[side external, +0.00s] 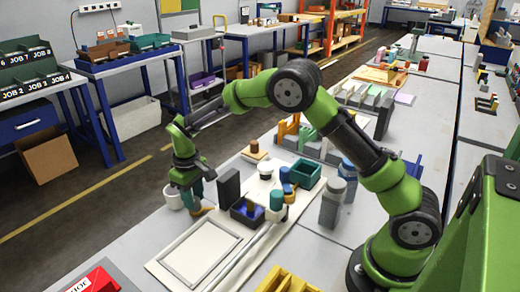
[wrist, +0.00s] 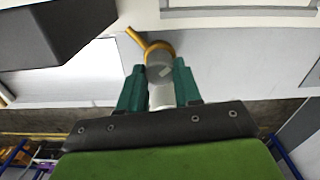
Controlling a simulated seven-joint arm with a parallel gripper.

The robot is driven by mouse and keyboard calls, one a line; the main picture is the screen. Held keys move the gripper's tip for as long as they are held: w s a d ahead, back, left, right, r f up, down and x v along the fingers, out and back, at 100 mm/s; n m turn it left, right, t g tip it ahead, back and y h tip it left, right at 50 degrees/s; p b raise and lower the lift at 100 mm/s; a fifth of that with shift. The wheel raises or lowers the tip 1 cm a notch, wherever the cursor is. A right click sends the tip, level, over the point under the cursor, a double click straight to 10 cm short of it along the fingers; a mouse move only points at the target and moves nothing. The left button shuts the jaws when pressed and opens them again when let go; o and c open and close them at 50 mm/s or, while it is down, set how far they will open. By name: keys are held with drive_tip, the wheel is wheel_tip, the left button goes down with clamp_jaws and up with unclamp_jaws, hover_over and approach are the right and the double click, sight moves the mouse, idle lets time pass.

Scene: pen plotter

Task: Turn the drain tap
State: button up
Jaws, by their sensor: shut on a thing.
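The drain tap (wrist: 158,47) shows in the wrist view as a yellow ring with a short lever pointing up and left, on the end of a pale grey round part. In the side view its orange-yellow part (side external: 204,211) shows just below my gripper (side external: 196,201), at the far edge of the table. In the wrist view the two teal fingers of my gripper (wrist: 159,82) stand on either side of the grey round part and are shut on the tap. The fingers hide part of where they touch it.
A dark upright block (side external: 229,187) stands right beside my gripper and fills the upper left of the wrist view (wrist: 50,30). A white bucket (side external: 173,198) is to the left.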

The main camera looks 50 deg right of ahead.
drive_tip(key=m, duration=0.7)
idle(0.6)
drive_tip(key=o, duration=1)
drive_tip(key=shift+o, duration=0.2)
wheel_tip(320, 180, up, 17)
